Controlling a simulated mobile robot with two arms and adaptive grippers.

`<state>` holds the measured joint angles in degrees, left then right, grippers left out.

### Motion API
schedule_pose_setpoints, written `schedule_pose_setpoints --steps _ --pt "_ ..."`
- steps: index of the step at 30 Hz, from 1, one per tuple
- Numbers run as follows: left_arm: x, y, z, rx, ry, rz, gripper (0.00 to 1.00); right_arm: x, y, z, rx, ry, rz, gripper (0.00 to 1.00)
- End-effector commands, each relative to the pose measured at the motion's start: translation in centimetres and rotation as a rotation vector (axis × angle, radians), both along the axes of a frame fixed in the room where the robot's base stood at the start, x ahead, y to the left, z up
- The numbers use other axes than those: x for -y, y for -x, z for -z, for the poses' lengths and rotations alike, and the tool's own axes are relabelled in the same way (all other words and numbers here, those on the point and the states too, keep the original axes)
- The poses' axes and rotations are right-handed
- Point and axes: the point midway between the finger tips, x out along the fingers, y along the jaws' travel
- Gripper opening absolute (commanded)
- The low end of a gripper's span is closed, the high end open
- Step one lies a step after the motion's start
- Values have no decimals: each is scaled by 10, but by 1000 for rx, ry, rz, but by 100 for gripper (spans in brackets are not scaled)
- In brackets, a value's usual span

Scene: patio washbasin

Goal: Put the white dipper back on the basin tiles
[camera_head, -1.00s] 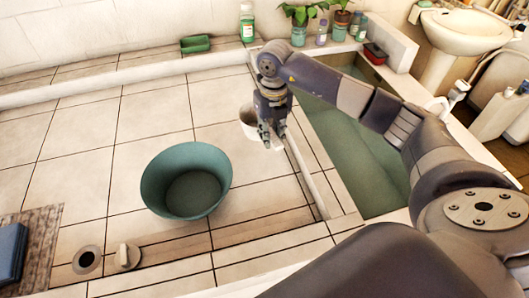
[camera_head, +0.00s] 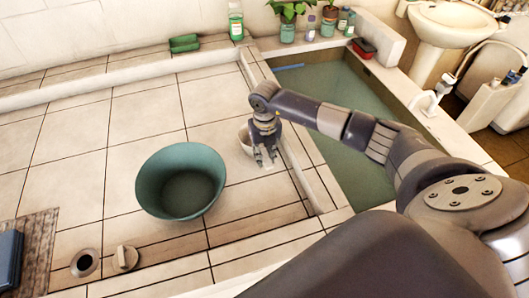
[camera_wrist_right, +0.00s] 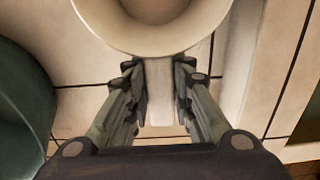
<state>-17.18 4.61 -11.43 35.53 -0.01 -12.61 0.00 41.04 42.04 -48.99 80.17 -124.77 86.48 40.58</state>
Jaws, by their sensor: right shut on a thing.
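The white dipper (camera_head: 244,141) is at the basin tiles (camera_head: 150,110), right of the green tub and near the pool's low edge. My right gripper (camera_head: 265,160) partly hides it in the head view. In the right wrist view the dipper's round cup (camera_wrist_right: 150,40) is at the top, with its open mouth showing. Its pale handle (camera_wrist_right: 160,100) runs back between the fingers of my right gripper (camera_wrist_right: 160,72), which is shut on it. The cup looks upright. I cannot tell whether its bottom touches the tiles. My left gripper is out of view.
The green tub (camera_head: 181,181) stands left of the dipper. The water-filled pool (camera_head: 345,110) lies to the right behind a low edge. A green bottle (camera_head: 236,22), a green soap dish (camera_head: 184,43) and potted plants (camera_head: 289,22) line the back ledge. Tiles behind the tub are clear.

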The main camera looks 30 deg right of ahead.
Motion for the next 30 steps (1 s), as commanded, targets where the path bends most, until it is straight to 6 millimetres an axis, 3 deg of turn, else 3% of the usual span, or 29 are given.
schedule_pose_setpoints --steps 8,9,12,23,26,30 --pt "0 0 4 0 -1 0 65 0 -1 3 2 1 0 0" --pt "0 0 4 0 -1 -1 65 0 -1 3 2 1 0 24" --pt "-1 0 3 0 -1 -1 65 0 -1 2 2 1 0 42" --pt "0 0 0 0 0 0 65 0 -1 -2 2 1 0 42" --pt "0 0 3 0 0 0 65 1 -2 -10 5 1 0 42" --pt "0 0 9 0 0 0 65 1 -2 -36 8 2 -1 42"
